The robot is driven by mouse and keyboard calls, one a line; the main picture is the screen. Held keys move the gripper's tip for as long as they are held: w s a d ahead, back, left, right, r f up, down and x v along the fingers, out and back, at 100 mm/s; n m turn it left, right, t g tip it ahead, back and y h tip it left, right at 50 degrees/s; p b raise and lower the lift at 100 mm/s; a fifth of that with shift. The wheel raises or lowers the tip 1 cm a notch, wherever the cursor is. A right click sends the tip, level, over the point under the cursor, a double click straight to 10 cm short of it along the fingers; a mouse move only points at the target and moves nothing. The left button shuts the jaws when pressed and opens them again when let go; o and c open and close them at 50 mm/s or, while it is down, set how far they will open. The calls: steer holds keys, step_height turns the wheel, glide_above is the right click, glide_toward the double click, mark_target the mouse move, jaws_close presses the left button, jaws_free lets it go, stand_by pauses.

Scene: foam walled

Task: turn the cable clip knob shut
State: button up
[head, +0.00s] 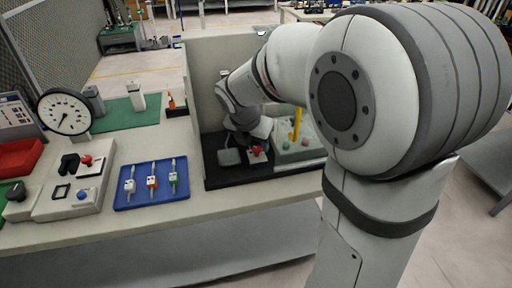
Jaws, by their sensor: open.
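A small white block with a red knob (256,150) sits on the black foam base (225,175) inside the grey-walled corner; it looks like the cable clip, but it is too small to read whether the knob is turned open or shut. My gripper (246,141) is low inside the walls, just above and beside this knob. It is open, and its fingertips are partly hidden by its own dark body. I cannot tell whether it touches the knob. A grey block (229,157) stands just left of it.
Grey walls (215,55) rise behind and left of the foam base. A clear-sided bin (298,148) with a yellow post stands close on the right. A blue tray (151,184) with several connectors, a dial gauge (64,111) and a panel with another red knob (86,160) lie left.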

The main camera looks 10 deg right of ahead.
mark_target(256, 148)
steer(key=shift+x, duration=1.5)
steer(key=shift+c, duration=0.5)
steer(key=c, duration=0.9)
